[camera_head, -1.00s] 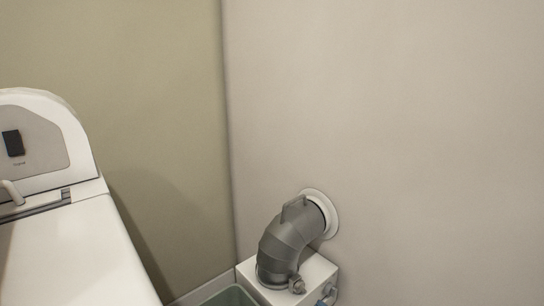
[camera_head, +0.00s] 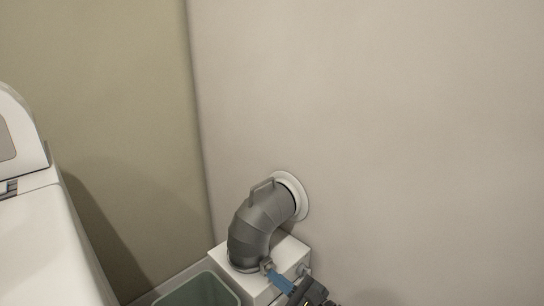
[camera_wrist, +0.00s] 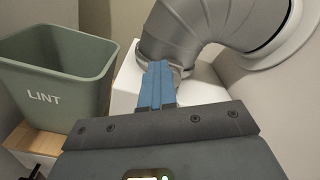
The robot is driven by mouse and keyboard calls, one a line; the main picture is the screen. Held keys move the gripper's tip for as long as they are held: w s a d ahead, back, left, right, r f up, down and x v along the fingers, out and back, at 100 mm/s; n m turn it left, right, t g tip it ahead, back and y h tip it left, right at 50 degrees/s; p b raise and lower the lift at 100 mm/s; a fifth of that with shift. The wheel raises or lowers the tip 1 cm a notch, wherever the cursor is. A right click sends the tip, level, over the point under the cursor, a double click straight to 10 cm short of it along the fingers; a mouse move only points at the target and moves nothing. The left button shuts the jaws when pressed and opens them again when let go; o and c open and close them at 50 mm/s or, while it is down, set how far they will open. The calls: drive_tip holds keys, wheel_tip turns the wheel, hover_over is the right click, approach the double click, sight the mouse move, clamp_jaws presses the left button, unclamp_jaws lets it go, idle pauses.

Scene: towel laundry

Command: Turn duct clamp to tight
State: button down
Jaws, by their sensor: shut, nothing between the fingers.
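The grey bent duct (camera_head: 257,222) runs from a round white wall flange (camera_head: 297,194) down to a white box (camera_head: 287,258). The duct clamp (camera_head: 267,265) is a small metal knob and band at the duct's lower end. My gripper (camera_head: 279,282) comes in from the lower right with its blue fingers at the clamp. In the wrist view the shut blue fingers (camera_wrist: 158,84) point at the duct's base (camera_wrist: 180,45). They cover most of the clamp there, so I cannot tell whether they touch it.
A green bin marked LINT (camera_wrist: 58,68) stands left of the white box, on a wooden surface (camera_wrist: 45,142). A white machine (camera_head: 45,245) stands at the left. The wall is close behind and right of the duct.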

drive_tip(key=shift+w+a, duration=0.2)
drive_tip(key=shift+a, duration=0.4)
drive_tip(key=shift+w+d+r, duration=0.5)
drive_tip(key=shift+w, duration=0.05)
idle(0.7)
drive_tip(key=shift+r, duration=0.15)
drive_tip(key=shift+s+a+r, duration=0.15)
drive_tip(key=shift+r, duration=0.1)
drive_tip(key=p+v, duration=0.2)
drive_tip(key=v, duration=0.4)
drive_tip(key=shift+f, duration=0.15)
drive_tip(key=shift+d, duration=0.25)
